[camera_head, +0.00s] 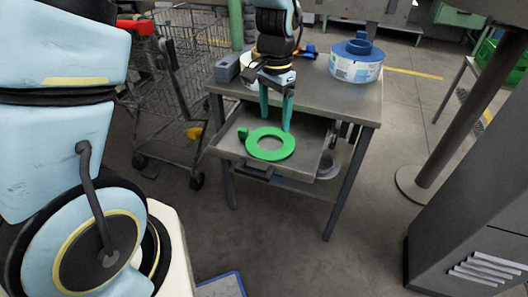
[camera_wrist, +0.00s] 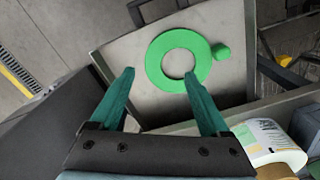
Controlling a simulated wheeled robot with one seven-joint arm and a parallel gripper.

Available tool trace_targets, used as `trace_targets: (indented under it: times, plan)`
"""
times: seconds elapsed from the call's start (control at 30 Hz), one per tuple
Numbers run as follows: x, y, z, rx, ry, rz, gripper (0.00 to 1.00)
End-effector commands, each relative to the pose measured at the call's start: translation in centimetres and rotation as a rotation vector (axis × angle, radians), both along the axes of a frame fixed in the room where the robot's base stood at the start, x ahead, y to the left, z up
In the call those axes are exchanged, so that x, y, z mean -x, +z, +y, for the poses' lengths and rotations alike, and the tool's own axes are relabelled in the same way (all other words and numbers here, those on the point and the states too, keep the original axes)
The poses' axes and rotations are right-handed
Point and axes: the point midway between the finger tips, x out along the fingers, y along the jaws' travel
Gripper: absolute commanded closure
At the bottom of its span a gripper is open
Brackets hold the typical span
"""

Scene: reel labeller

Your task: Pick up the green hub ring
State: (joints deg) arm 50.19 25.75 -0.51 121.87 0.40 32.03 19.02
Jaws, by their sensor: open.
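The green hub ring (camera_head: 270,144) is a flat ring with a small green knob at its side. It lies in the pulled-out drawer (camera_head: 225,143) under the table top. It also shows in the wrist view (camera_wrist: 157,69), just ahead of the fingers, with bare drawer floor in its hole. My gripper (camera_head: 276,127) has two teal fingers pointing down, apart and empty, close above or behind the ring in the head view. In the wrist view my gripper (camera_wrist: 160,85) is open, with the ring between and beyond the fingertips. I cannot tell the exact height gap.
The metal table (camera_head: 330,98) carries a blue and white reel (camera_head: 356,62), a grey box (camera_head: 227,68) and a white labelled roll (camera_wrist: 265,140). A wire cart (camera_head: 180,80) stands at left. A post (camera_head: 455,120) and grey cabinet (camera_head: 480,215) stand at right.

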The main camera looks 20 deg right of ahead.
Motion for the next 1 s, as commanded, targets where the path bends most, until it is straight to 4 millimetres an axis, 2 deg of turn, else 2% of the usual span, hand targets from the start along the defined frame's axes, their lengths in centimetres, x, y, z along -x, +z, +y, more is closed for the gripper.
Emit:
trace_targets:
  times: [0.03,0.13,0.4,0.67,1.0]
  plan:
    - [0.5,-0.8,-0.8,-0.004,-0.029,0.002,0.2]
    - [0.9,-1.8,-1.4,-0.008,-0.054,0.006,0.2]
    - [0.9,-5.6,-1.4,-0.009,-0.054,0.006,0.2]
    - [0.8,-7.4,-1.5,-0.008,-0.053,0.006,0.2]
    - [0.5,-11.4,-1.7,-0.007,-0.052,0.005,0.2]
